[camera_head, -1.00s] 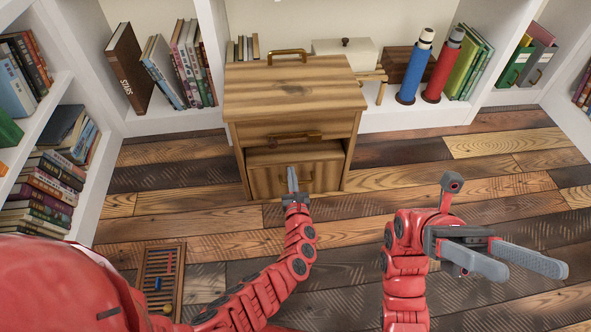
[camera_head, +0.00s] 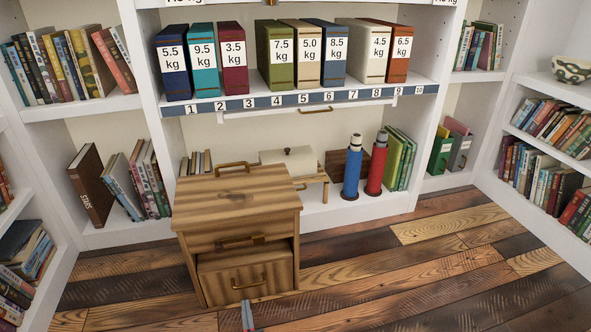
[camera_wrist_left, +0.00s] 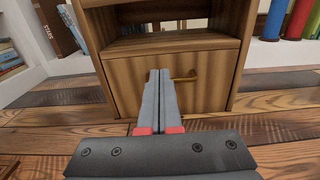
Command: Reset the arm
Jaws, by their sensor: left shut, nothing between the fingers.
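My left gripper (camera_head: 248,316) shows only as its grey fingertips at the bottom edge of the head view, in front of the wooden cabinet (camera_head: 237,206). In the left wrist view its two fingers (camera_wrist_left: 160,98) lie together, shut and empty, with the cabinet's lower drawer (camera_wrist_left: 190,84) and its brass handle (camera_wrist_left: 183,76) behind them. The rest of the left arm is out of the head view. My right gripper is not in view.
A shelf numbered 1 to 10 (camera_head: 300,99) carries several weight-labelled binders (camera_head: 275,57). Blue (camera_head: 352,168) and red (camera_head: 376,165) bottles stand on the low shelf behind the cabinet. Bookshelves flank both sides. The plank floor (camera_head: 420,270) is clear at the right.

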